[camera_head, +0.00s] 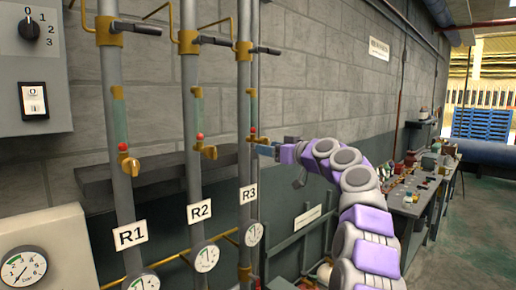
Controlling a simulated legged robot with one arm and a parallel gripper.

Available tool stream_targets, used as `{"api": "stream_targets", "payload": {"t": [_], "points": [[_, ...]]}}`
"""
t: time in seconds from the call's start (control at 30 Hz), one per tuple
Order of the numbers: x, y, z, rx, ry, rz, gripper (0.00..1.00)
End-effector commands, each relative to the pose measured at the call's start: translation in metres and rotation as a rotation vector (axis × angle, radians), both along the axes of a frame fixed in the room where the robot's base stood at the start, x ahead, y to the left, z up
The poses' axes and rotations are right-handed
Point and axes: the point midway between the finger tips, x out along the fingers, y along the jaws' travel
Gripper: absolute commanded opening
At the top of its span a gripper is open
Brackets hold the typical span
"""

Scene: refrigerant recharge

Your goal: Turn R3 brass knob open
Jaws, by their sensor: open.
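The R3 pipe is the rightmost of three grey vertical pipes and carries a white R3 label (248,194). Its brass knob fitting (252,138) sits just below a small red ball, at mid height on the pipe. The R2 brass knob (209,152) and the R1 brass knob (130,164) show on the pipes to the left.
Black-handled valves (265,50) stick out higher on the pipes, and round gauges (254,234) sit below the labels. A grey control box (35,70) and a large bar gauge (22,268) are at the left. A cluttered workbench (410,195) runs along the wall at right, beside open floor.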

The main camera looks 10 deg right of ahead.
Motion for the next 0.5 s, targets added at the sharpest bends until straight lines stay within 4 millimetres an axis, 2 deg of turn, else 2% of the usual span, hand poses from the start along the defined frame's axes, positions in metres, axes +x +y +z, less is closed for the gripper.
{"api": "stream_targets", "payload": {"t": [0.03, 0.2, 0.5], "points": [[-0.003, -0.01, -0.002, 0.005, -0.002, -0.005, 0.62], [-0.013, -0.025, 0.0, 0.011, -0.005, -0.009, 0.62], [-0.029, -0.026, 0.004, 0.004, -0.009, -0.009, 0.62]]}}
